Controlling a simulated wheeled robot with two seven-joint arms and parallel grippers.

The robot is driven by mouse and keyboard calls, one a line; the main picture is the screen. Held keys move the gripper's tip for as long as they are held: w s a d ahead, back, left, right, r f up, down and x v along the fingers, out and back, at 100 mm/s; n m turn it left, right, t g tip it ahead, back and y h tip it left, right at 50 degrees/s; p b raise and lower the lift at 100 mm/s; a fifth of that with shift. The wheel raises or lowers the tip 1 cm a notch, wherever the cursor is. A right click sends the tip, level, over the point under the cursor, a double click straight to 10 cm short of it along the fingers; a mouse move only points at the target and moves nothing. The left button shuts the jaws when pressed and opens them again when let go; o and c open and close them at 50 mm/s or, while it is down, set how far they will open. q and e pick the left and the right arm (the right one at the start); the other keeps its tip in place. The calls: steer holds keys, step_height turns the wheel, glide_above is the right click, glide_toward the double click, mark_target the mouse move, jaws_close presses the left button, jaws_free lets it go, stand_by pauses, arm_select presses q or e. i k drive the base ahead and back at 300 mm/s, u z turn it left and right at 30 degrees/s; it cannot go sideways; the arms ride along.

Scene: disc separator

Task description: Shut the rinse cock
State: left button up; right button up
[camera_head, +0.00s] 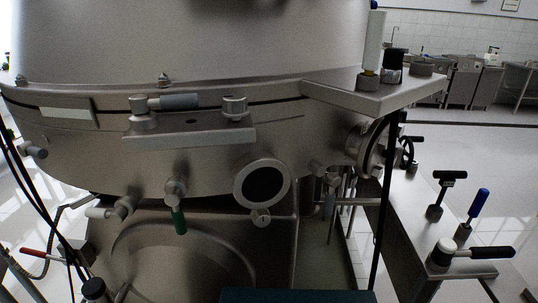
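Several cocks show in the head view, and I cannot tell from the picture which one is the rinse cock. A green-handled cock (178,211) sits low on the separator's front, its handle pointing down. A grey-handled cock (165,102) lies level on the upper ledge. A pale-handled cock (109,211) is at lower left. On the right bench stand a blue-handled cock (477,206), its handle raised at a slant, a black T-handled cock (442,190) and a black-lever cock (470,252), its lever level and pointing right. Neither gripper is in view.
The steel separator bowl (200,50) fills the upper left and centre. A side shelf (355,98) carries a white-handled cock (373,45) and two knobs. A handwheel (406,152) sits below it. Thin black cables hang at left. Open tiled floor (475,145) lies at right.

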mark_target(173, 197)
steer(key=k, duration=0.5)
steer(key=u, duration=1.5)
steer(key=k, duration=1.05)
steer(key=z, duration=1.35)
steer(key=i, duration=1)
